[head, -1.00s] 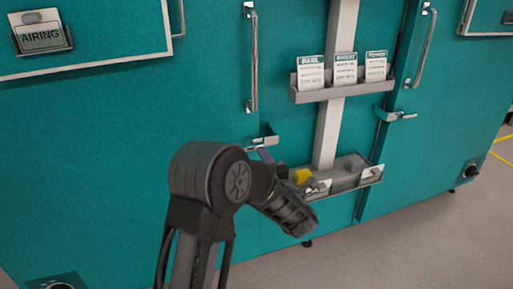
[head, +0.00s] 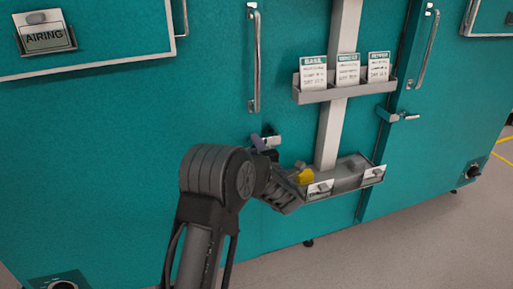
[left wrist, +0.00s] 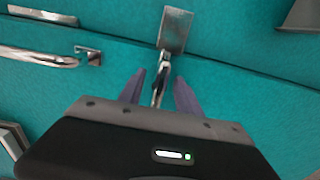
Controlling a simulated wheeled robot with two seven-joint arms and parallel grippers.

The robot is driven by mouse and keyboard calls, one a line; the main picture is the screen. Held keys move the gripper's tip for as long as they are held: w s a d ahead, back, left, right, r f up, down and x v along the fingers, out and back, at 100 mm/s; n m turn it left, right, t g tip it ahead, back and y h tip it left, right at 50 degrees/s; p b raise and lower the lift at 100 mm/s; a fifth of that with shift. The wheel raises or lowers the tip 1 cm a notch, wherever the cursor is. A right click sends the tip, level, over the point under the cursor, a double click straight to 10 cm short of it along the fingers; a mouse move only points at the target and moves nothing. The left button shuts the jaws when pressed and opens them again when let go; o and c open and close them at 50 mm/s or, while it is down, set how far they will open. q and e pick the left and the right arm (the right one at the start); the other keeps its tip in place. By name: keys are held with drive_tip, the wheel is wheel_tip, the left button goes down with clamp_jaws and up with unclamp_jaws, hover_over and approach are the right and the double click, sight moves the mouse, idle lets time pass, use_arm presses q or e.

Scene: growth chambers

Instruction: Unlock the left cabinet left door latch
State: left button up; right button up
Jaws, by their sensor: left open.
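The left door latch (head: 272,141) is a small metal piece on the teal cabinet front, below the long vertical handle (head: 254,62). In the left wrist view, its square plate (left wrist: 176,28) sits above a thin metal lever (left wrist: 160,82). My left gripper (left wrist: 160,92) is open, with one purple finger on each side of the lever. I cannot tell whether either finger touches it. In the head view, the left gripper (head: 258,143) is at the latch, partly hidden behind my own arm. My right gripper is out of view.
A grey tray (head: 345,185) with a yellow item (head: 305,176) sits close right of my left wrist. A card shelf (head: 345,91) is above it. Another latch (head: 398,116) and handle (head: 427,48) are farther right. An AIRING sign (head: 45,38) hangs upper left.

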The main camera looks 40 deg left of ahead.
use_arm(q)
drive_tip(key=shift+c, duration=0.4)
clamp_jaws()
idle(0.9)
